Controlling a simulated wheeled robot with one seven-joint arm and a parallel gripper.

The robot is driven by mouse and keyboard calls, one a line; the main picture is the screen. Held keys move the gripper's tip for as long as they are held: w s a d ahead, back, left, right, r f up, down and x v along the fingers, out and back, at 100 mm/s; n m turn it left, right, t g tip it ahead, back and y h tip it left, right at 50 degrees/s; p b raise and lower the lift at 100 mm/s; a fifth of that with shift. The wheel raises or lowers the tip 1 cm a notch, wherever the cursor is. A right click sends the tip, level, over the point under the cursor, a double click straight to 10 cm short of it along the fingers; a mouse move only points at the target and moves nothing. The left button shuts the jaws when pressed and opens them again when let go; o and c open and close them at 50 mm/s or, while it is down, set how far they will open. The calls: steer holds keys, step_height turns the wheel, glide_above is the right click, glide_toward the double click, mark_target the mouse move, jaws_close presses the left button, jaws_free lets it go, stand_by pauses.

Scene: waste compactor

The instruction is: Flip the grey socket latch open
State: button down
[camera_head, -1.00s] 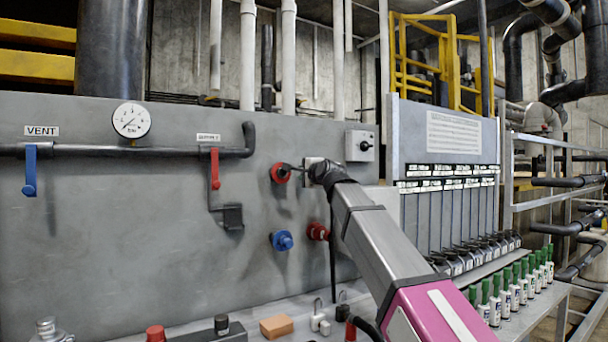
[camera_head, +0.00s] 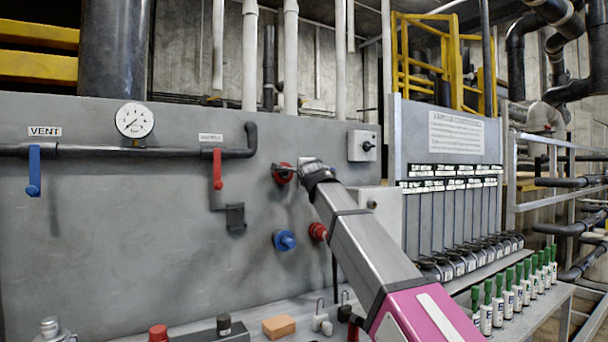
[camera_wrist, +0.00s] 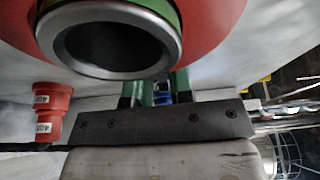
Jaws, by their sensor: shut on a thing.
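The red socket (camera_head: 281,180) is on the grey panel. In the wrist view its red rim (camera_wrist: 215,18) surrounds a grey ring (camera_wrist: 170,67) with a dark round opening. My gripper (camera_head: 296,172) is at the socket's right side. In the wrist view its two fingers (camera_wrist: 157,86) reach up behind the ring, with a narrow gap showing between them. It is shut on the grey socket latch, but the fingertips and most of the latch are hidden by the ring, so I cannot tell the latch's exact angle.
A blue fitting (camera_head: 285,241) and another red fitting (camera_head: 318,232) sit just below the socket. A grey switch box (camera_head: 362,146) is at upper right. A red-handled valve (camera_head: 217,170) is to the left. Small items, including an orange block (camera_head: 278,327), lie on the ledge below.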

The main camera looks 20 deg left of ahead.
steer(key=shift+f+h, duration=0.1)
steer(key=shift+h, duration=0.2)
steer(key=c, duration=1)
jaws_free()
steer(key=v, duration=1)
steer(key=shift+s, duration=0.35)
steer(key=shift+d, duration=0.15)
